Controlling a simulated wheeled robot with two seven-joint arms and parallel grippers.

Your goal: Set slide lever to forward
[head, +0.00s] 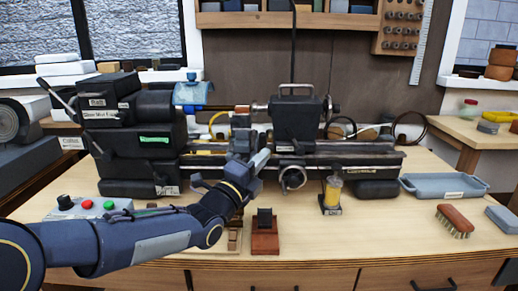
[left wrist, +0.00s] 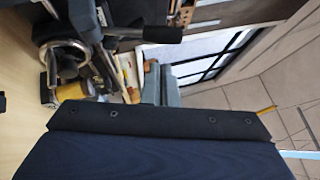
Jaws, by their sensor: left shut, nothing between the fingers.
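My left gripper (head: 258,158) is in front of the lathe bed, left of the carriage handwheel (head: 292,179). It is shut and empty. In the left wrist view its fingers (left wrist: 162,84) point toward the lathe, and the handwheel (left wrist: 66,58) shows at the upper left. Long levers show at the headstock's left side; I cannot tell which lever is the slide lever or how it is set. My right gripper is not in view.
An oiler with yellow liquid (head: 332,193) stands right of the handwheel. A red-based block (head: 265,232) stands at the bench front. A control box with buttons (head: 88,206) is behind my left forearm. A grey tray (head: 445,185) and a brush (head: 455,221) lie at the right.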

